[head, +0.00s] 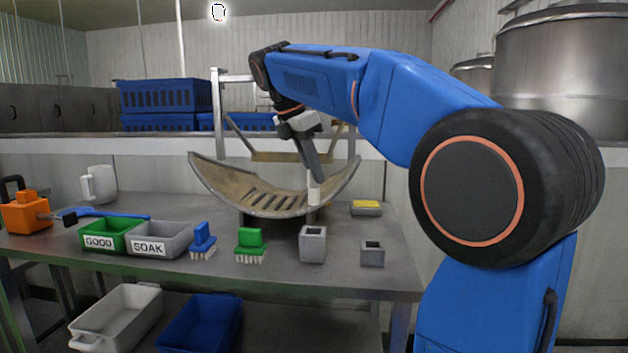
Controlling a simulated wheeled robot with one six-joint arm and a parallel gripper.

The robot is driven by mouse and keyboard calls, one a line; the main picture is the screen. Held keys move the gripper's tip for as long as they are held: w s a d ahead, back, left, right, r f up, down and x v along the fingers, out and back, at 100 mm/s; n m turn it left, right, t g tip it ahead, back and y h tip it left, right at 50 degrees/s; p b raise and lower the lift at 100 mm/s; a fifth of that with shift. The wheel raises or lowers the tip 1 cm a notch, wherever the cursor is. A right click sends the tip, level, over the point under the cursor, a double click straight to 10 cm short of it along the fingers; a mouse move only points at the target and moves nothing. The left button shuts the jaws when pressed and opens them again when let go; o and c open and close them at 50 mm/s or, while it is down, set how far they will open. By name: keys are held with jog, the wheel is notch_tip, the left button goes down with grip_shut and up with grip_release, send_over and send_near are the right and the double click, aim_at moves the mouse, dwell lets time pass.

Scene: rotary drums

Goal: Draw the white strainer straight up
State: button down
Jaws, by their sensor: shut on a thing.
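A small white cylindrical piece (313,191), which I take to be the white strainer, stands upright at the front edge of the curved slotted trough. My gripper (316,176) reaches down from above, tilted, and its dark fingers are shut on the top of this white piece. The lower end of the white piece meets or overlaps the trough's rim; I cannot tell whether it sits in something there. The gap between the fingers is too small to see from this view.
The trough (218,185) stands on the metal table (190,277). In front are a green brush (250,241), a blue brush (203,239), two grey square holders (312,243) and GOOD and SOAK bins (160,240). A yellow sponge in a dish (367,206) is right. The space above the trough holds a metal frame.

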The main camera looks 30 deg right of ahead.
jog(key=shift+r, duration=0.15)
jog(key=shift+r, duration=2.35)
